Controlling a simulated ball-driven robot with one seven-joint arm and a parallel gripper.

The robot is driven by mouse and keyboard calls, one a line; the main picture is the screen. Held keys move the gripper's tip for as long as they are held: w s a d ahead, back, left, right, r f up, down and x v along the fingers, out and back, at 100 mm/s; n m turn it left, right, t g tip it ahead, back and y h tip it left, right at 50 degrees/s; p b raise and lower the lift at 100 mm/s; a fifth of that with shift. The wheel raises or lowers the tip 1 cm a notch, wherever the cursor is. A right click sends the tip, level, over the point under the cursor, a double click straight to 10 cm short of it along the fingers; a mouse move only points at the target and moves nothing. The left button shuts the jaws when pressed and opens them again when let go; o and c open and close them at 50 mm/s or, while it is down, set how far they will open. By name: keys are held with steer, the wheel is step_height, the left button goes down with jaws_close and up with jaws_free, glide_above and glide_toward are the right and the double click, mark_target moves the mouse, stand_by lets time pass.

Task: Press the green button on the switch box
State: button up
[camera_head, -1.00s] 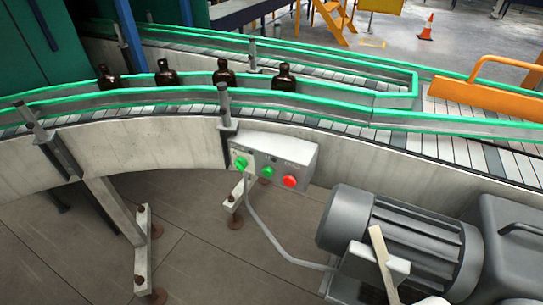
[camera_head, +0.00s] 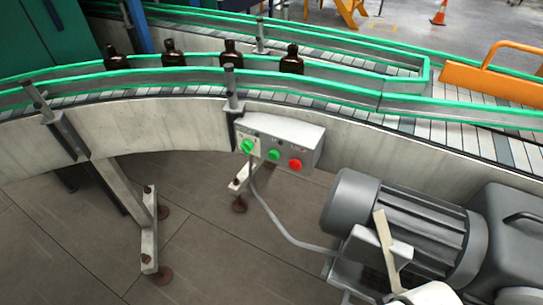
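The switch box (camera_head: 290,133) is a light grey box on the side of the conveyor, just below a metal post. Its front carries a green knob-like control (camera_head: 247,146) at the left, a round green button (camera_head: 273,155) in the middle and a red button (camera_head: 295,165) at the right. The labels are too small to read. A pale slanted bar on a white block at the lower right looks like my gripper (camera_head: 379,216). It is well apart from the box, below and right of it. Its finger opening cannot be made out.
A large grey motor (camera_head: 400,215) stands right of the box, close to the white parts. A grey cable (camera_head: 275,222) runs from the box down to it. Several amber bottles (camera_head: 231,52) stand on the curved conveyor (camera_head: 420,115). Support legs (camera_head: 148,225) stand at the left; floor between is clear.

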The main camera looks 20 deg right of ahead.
jaws_close()
stand_by(1.4)
